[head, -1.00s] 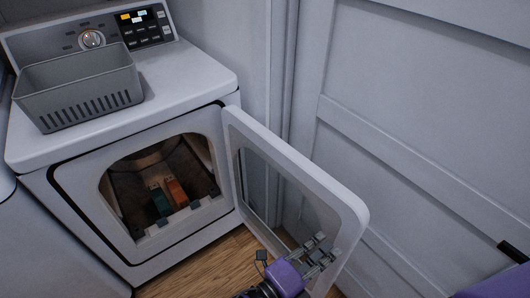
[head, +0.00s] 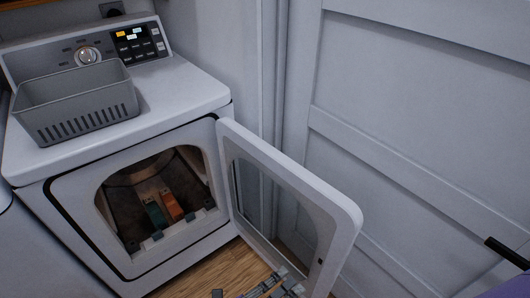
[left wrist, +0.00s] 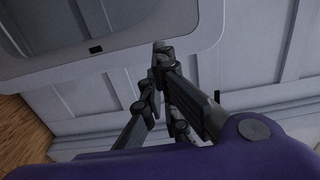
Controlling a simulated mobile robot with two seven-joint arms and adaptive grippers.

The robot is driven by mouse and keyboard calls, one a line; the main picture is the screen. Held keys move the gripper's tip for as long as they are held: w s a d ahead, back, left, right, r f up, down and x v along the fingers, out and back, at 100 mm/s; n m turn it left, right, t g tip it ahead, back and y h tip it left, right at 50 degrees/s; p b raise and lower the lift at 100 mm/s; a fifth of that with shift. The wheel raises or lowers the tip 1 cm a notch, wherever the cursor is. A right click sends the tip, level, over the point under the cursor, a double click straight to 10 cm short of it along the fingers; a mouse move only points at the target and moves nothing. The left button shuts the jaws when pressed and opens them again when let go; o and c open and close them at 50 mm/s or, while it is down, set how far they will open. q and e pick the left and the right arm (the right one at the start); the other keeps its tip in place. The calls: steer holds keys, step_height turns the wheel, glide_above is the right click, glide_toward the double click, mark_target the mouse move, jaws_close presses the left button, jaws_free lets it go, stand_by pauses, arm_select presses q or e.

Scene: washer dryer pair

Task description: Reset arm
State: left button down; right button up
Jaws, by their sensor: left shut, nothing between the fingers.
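My left gripper (head: 272,287) shows at the bottom edge of the head view, in front of the open dryer door (head: 346,205), and is partly cut off. In the left wrist view my left gripper (left wrist: 160,62) is shut with nothing between its fingers, and the white door panel (left wrist: 140,62) lies behind it. The white dryer (head: 190,88) stands at the left with its door swung open to the right.
A green item (head: 156,215) and an orange item (head: 172,207) lie inside the drum. A grey basket (head: 80,108) sits on the dryer's top. Wooden floor (head: 215,272) shows below.

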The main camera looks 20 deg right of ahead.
arm_select(q)
steer(key=v, duration=0.2)
steer(key=shift+s+a+r, duration=0.1)
steer(key=shift+s+a, duration=0.1)
steer(key=shift+s, duration=0.05)
